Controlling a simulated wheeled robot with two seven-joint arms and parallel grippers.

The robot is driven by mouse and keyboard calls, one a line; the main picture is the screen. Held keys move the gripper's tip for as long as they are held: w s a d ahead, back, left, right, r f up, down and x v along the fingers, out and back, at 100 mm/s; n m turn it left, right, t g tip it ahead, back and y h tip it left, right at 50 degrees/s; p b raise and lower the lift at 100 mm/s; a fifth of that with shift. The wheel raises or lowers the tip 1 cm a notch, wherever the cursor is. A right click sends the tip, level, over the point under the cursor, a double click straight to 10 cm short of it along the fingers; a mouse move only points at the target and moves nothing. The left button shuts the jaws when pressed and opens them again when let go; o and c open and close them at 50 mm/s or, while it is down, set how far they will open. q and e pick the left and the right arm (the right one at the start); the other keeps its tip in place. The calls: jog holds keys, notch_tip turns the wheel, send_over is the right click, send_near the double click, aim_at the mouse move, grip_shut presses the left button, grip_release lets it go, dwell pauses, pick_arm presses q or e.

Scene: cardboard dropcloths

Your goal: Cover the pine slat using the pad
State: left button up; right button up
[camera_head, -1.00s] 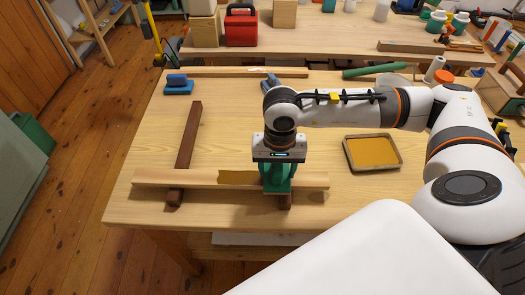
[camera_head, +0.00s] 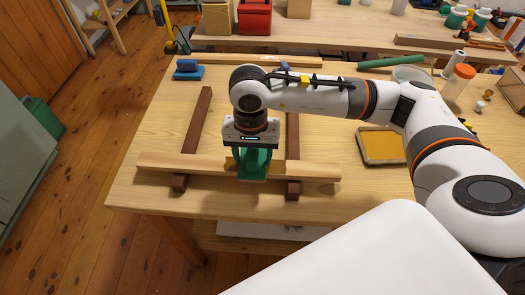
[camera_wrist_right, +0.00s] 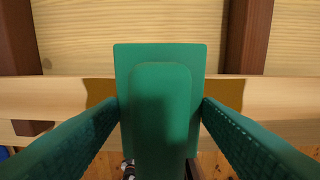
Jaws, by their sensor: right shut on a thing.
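The pine slat (camera_head: 312,171) lies left to right across two dark brown bars near the table's front edge. My right gripper (camera_head: 252,150) is shut on the green pad (camera_head: 253,168), whose head is over the slat's middle. In the wrist view the pad (camera_wrist_right: 160,54) spans the slat (camera_wrist_right: 285,98) between my fingers. An ochre patch (camera_wrist_right: 98,92) shows on the slat at both sides of the pad; the slat's ends are bare wood. I cannot tell whether the pad touches the slat. My left gripper is not in view.
An ochre paint tray (camera_head: 383,161) sits on the table (camera_head: 150,205) right of the slat. A blue tool (camera_head: 188,70), a green roll (camera_head: 390,62) and an orange-lidded jar (camera_head: 458,82) stand farther back. The dark bars (camera_head: 197,125) rest on the table.

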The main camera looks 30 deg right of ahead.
jog(key=w+a, duration=0.1)
jog(key=w+a+b, duration=0.1)
jog(key=a, duration=0.1)
jog(key=w+a+b, duration=0.1)
jog(key=a, duration=0.1)
jog(key=shift+w+a+f, duration=0.1)
jog(key=shift+w+a, duration=0.05)
jog(key=shift+w, duration=0.15)
jog(key=shift+w+a, duration=0.25)
jog(key=shift+a, duration=0.1)
jog(key=shift+r+p, duration=0.85)
jog(key=shift+r, duration=1.8)
